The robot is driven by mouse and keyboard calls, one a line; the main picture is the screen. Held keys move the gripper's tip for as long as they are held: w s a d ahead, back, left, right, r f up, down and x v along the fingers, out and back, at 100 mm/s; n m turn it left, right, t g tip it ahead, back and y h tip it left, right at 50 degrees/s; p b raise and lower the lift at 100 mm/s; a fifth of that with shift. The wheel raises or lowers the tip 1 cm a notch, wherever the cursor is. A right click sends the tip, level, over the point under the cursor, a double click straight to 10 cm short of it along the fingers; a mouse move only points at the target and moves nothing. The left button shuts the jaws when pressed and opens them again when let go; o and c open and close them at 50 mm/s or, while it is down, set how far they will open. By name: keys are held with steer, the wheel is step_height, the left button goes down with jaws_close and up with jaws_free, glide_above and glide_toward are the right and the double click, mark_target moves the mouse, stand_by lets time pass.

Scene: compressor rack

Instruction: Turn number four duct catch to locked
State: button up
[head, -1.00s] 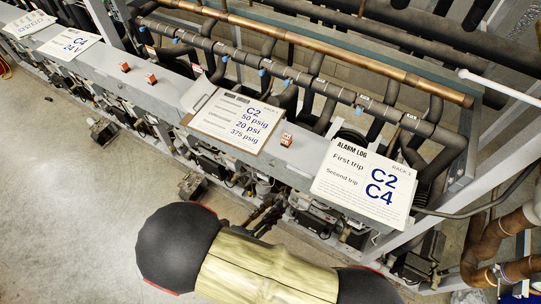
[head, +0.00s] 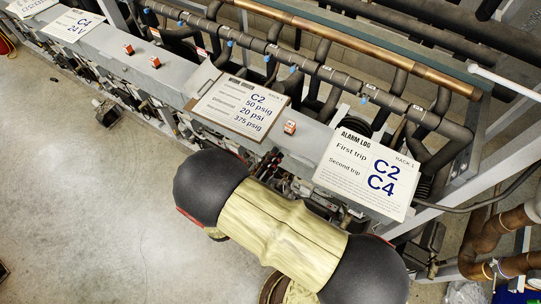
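Three small orange-red blocks with pale tops sit on the long grey duct (head: 178,72): two at the upper left, the left one (head: 128,49) and the right one (head: 155,62), and one (head: 290,127) between the C2 card and the alarm log. They may be the catches; I see no numbers and cannot tell which is number four. My gripper (head: 268,163) is a small dark shape at the duct's near edge, below and left of the third block and apart from it in the picture. My arm partly hides it, and its fingers are too small to read.
A C2 card on a clipboard (head: 240,105) and the alarm log card (head: 372,175) flank the third block. Black pipes and a copper pipe (head: 365,50) run behind the duct. Compressor parts crowd below it.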

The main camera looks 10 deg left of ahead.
steer(key=shift+w+d, duration=0.1)
steer(key=shift+w, duration=0.05)
steer(key=shift+c, duration=0.5)
steer(key=c, duration=0.8)
